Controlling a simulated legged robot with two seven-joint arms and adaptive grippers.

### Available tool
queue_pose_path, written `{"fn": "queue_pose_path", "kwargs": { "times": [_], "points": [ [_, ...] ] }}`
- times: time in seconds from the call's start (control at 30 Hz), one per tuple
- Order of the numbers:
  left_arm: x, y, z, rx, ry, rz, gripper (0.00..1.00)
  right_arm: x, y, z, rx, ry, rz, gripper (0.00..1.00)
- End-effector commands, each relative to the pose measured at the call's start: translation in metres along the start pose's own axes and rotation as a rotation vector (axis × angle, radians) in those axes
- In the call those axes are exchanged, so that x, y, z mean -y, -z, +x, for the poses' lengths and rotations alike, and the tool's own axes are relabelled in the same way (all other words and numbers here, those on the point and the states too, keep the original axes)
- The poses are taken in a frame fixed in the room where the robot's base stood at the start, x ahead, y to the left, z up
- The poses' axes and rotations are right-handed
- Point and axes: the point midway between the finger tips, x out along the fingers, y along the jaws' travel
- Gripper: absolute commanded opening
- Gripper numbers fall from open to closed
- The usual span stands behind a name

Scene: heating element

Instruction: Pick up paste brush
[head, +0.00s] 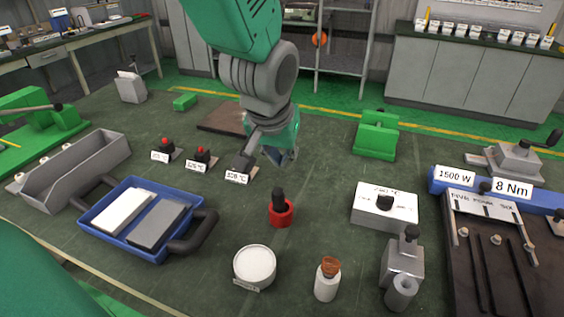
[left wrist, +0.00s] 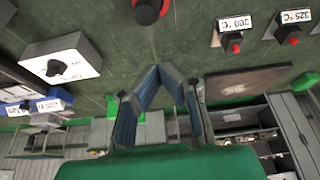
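A black-handled piece stands upright in a red round holder (head: 280,211) in the middle of the floor mat; its red rim shows at the top of the left wrist view (left wrist: 150,8). A white bottle with a brown top (head: 328,279) stands nearer the front. I cannot tell for sure which of these is the paste brush. My left gripper (head: 285,158) hangs above the mat, behind the red holder and apart from it. In the left wrist view its blue-padded fingers (left wrist: 158,72) come together at the tips, with nothing seen between them. My right gripper is not in view.
A white round tin (head: 254,265) and a grey metal device (head: 403,265) flank the bottle. A white control box (head: 384,207) stands to the right. A blue tray (head: 118,238) lies to the left. Temperature-labelled blocks (head: 239,170) stand beside the gripper.

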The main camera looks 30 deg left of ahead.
Motion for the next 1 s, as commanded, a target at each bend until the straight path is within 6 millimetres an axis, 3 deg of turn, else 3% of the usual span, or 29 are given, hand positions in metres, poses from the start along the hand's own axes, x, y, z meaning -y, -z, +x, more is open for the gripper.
{"fn": "queue_pose_path", "kwargs": {
  "times": [0.07,0.2,0.3,0.77,1.0],
  "points": [
    [0.0,0.0,0.0,0.0,0.0,0.0,0.02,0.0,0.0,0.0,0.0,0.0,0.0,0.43],
    [0.0,0.0,0.0,-0.001,0.0,0.0,0.51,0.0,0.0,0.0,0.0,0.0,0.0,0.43],
    [0.0,0.0,0.0,-0.001,0.0,0.0,0.8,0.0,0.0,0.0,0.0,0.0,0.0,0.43],
    [0.0,0.0,0.001,-0.001,0.0,0.0,0.8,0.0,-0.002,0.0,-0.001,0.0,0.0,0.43],
    [0.0,-0.009,0.023,0.004,0.001,0.0,0.8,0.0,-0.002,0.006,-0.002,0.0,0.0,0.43]
  ]
}}
